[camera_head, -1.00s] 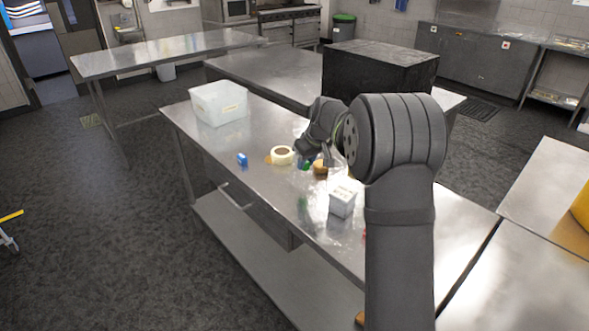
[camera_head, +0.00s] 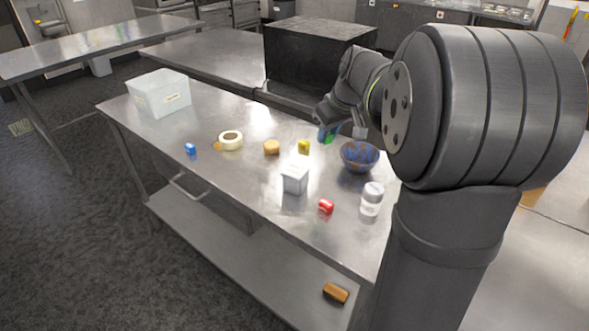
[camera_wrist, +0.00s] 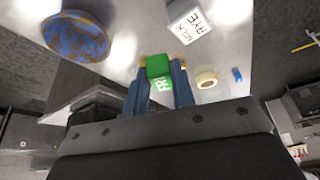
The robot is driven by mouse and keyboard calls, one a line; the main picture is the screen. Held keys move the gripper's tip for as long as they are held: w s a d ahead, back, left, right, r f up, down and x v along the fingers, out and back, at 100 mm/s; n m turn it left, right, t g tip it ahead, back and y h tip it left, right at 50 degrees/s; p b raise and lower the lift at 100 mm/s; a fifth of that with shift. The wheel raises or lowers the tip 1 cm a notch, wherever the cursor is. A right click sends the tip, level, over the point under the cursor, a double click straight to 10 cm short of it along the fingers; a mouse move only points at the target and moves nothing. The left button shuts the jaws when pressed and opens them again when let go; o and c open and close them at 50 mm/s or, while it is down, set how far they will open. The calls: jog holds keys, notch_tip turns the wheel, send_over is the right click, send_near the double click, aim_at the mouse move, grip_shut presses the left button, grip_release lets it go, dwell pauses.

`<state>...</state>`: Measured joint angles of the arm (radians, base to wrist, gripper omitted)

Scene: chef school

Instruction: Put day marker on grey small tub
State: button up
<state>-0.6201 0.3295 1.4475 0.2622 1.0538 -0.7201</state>
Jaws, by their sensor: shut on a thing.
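The day marker is a green block with white "FRI" lettering (camera_wrist: 159,70), held between my gripper's fingertips (camera_wrist: 160,77) in the wrist view. In the head view the green marker (camera_head: 330,138) shows small under my gripper, above the far side of the steel table, left of the bowl. The grey small tub (camera_head: 295,179) is a pale box with a lid, standing on the table nearer the camera than my gripper. In the wrist view the tub (camera_wrist: 189,22) shows "RYE" and "MILK" lettering, apart from the marker.
A blue patterned bowl (camera_head: 359,156) and a white jar (camera_head: 371,199) stand to the right. Red (camera_head: 326,206), yellow (camera_head: 304,146) and blue (camera_head: 190,148) blocks, a tan item (camera_head: 271,147) and a tape roll (camera_head: 230,139) lie around. A clear bin (camera_head: 160,94) is at the far left.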

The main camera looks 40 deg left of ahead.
jog(key=d+r, duration=0.1)
jog(key=d, duration=0.3)
send_over(295, 169)
jog(key=d, duration=0.2)
jog(key=shift+m, duration=0.4)
jog(key=f, duration=0.7)
jog(key=shift+s+a, duration=0.25)
jog(key=shift+s, duration=0.15)
jog(key=shift+f, duration=1.95)
jog(key=shift+f, duration=0.1)
jog(key=o, duration=0.9)
jog(key=shift+o, duration=0.4)
